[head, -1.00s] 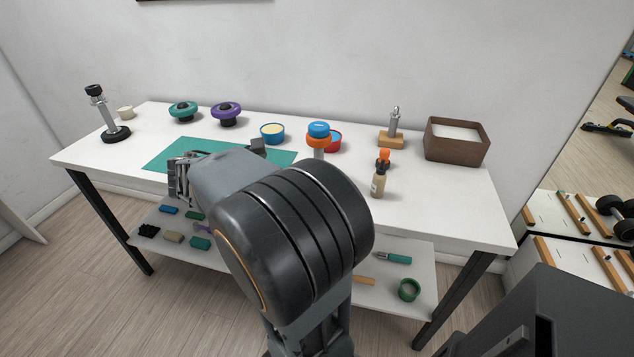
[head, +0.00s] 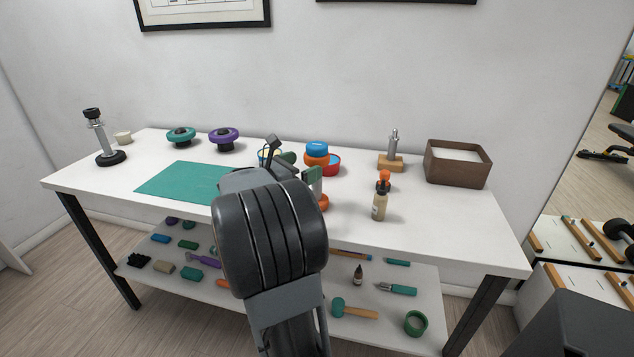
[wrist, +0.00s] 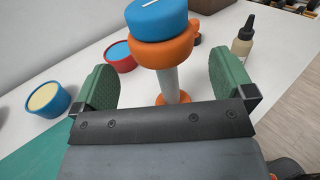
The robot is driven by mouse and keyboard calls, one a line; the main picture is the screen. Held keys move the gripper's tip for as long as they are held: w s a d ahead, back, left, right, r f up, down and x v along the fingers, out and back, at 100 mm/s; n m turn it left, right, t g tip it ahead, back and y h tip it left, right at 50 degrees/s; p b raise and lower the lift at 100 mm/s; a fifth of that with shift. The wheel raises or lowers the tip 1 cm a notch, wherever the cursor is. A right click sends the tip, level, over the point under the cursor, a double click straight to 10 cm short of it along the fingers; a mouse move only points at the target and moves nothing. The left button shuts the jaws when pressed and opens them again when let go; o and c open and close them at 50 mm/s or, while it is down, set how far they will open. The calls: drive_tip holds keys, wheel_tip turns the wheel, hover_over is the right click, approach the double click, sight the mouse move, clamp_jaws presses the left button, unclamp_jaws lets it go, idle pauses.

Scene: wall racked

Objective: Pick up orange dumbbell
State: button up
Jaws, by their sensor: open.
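The orange dumbbell (wrist: 166,53) stands upright on the white table, with a blue top cap, an orange upper head, a pale grey handle and an orange lower head. In the head view its top (head: 316,158) shows above my arm, and part of its handle and base is hidden. My gripper (wrist: 168,85) is open, with its two green-padded fingers on either side of the dumbbell's handle in the wrist view. The fingers appear apart from the handle. In the head view my gripper (head: 294,168) is partly hidden behind my own wrist.
A brown box (head: 457,164) is at the back right. A green mat (head: 178,181) lies flat on the left.

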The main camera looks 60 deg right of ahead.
sight(317, 160)
drive_tip(key=shift+x, duration=2.6)
drive_tip(key=shift+s+f, duration=0.1)
drive_tip(key=shift+c, duration=0.2)
drive_tip(key=c, duration=1.8)
